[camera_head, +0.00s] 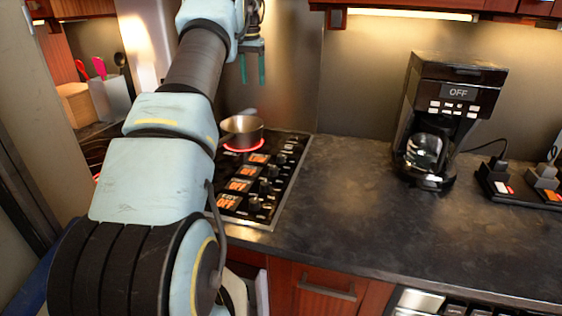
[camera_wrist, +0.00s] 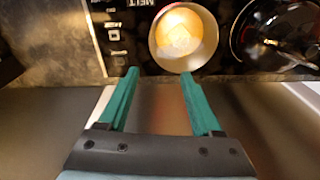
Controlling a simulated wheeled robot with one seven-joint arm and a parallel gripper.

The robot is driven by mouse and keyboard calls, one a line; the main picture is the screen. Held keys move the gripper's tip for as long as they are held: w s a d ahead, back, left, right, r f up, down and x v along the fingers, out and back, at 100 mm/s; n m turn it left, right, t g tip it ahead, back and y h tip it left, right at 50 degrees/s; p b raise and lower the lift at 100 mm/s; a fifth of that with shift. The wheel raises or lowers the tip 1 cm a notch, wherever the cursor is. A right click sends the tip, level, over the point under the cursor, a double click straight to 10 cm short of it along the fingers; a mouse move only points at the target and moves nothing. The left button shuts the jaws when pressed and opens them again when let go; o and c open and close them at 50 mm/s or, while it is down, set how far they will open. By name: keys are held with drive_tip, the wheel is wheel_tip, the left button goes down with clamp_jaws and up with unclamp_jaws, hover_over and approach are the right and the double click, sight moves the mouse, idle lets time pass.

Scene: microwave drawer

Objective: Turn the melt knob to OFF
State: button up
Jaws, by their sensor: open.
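My gripper (camera_head: 252,80) is raised above the back of the cooktop (camera_head: 279,206) in the head view, its teal fingers pointing down. In the wrist view the gripper (camera_wrist: 160,75) is open, with nothing between its fingers. Several black control knobs (camera_head: 254,204) run along the cooktop's right side, beside small orange-lit panels (camera_head: 241,185). I cannot tell which knob is the melt knob. An upside-down MELT label (camera_wrist: 143,3) shows at the top edge of the wrist view; no knob is clear beside it. The gripper is apart from the knobs.
A metal pot (camera_head: 241,130) stands on a red-glowing burner; in the wrist view the pot (camera_wrist: 183,36) holds something yellow. A dark round vessel (camera_wrist: 275,35) is beside it. A coffee maker (camera_head: 450,115) stands right on the counter (camera_head: 340,200), which has clear room.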

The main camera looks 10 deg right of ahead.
sight(281, 155)
drive_tip(key=s+d+f+m+g+b, duration=0.1)
drive_tip(key=s+d+f+m+b, duration=0.2)
drive_tip(key=s+d+f+m, duration=0.25)
drive_tip(key=s+d+f+m+b, duration=0.2)
drive_tip(key=s+d+f+m, duration=0.15)
drive_tip(key=s+f, duration=0.35)
drive_tip(key=shift+m, duration=0.4)
drive_tip(key=f+p, duration=0.1)
drive_tip(key=f, duration=0.2)
drive_tip(key=f+p, duration=0.1)
drive_tip(key=f, duration=0.2)
drive_tip(key=a+f, duration=0.1)
drive_tip(key=f, duration=0.3)
drive_tip(key=shift+s+p, duration=0.25)
drive_tip(key=shift+p, duration=0.15)
clamp_jaws()
